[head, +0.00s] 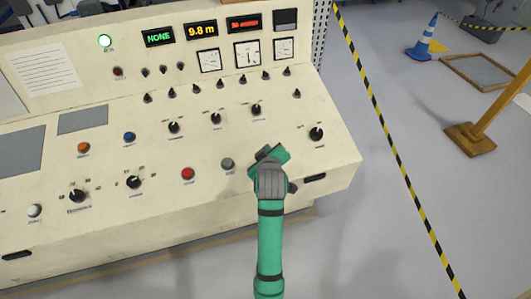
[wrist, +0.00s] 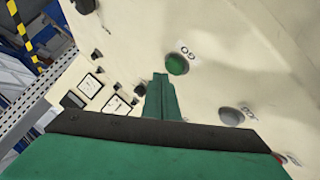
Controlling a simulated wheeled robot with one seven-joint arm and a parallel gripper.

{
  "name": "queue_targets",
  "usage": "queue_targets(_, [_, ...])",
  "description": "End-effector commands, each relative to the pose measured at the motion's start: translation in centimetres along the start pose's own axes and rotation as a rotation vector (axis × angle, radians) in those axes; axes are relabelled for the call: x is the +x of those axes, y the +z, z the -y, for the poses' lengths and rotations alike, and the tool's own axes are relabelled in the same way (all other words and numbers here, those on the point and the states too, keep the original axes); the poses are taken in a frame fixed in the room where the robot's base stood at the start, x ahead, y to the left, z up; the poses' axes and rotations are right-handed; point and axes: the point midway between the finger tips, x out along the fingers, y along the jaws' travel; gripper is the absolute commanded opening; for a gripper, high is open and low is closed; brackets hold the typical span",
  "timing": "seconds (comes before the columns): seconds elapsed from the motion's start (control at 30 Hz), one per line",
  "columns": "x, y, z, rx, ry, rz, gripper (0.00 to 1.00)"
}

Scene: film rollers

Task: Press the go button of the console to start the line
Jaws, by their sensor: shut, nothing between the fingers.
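The console (head: 330,160) is a cream sloped panel with buttons, knobs, dials and displays. The go button (wrist: 177,64) is a round green button with a GO label beside it, seen in the wrist view. In the head view my gripper and arm hide it. My gripper (head: 268,152) is green, shut and empty, over the right front part of the console. In the wrist view the shut fingertips (wrist: 160,78) appear just left of and below the go button. I cannot tell whether they touch the panel.
A grey button (head: 228,163) and a red button (head: 188,174) lie left of my gripper; the grey one also shows in the wrist view (wrist: 232,116). A black knob (head: 316,133) is to the right.

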Motion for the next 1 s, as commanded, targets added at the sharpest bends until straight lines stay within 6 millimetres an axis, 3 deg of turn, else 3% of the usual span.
queue_targets(0.23, [-0.2, -0.2, -0.1, -0.001, 0.000, -0.001, 0.00])
queue_targets(0.7, [-2.9, -2.3, -2.1, -0.001, 0.001, -0.003, 0.00])
queue_targets(1.0, [-3.5, -2.8, -2.2, -0.003, -0.004, -0.003, 0.00])
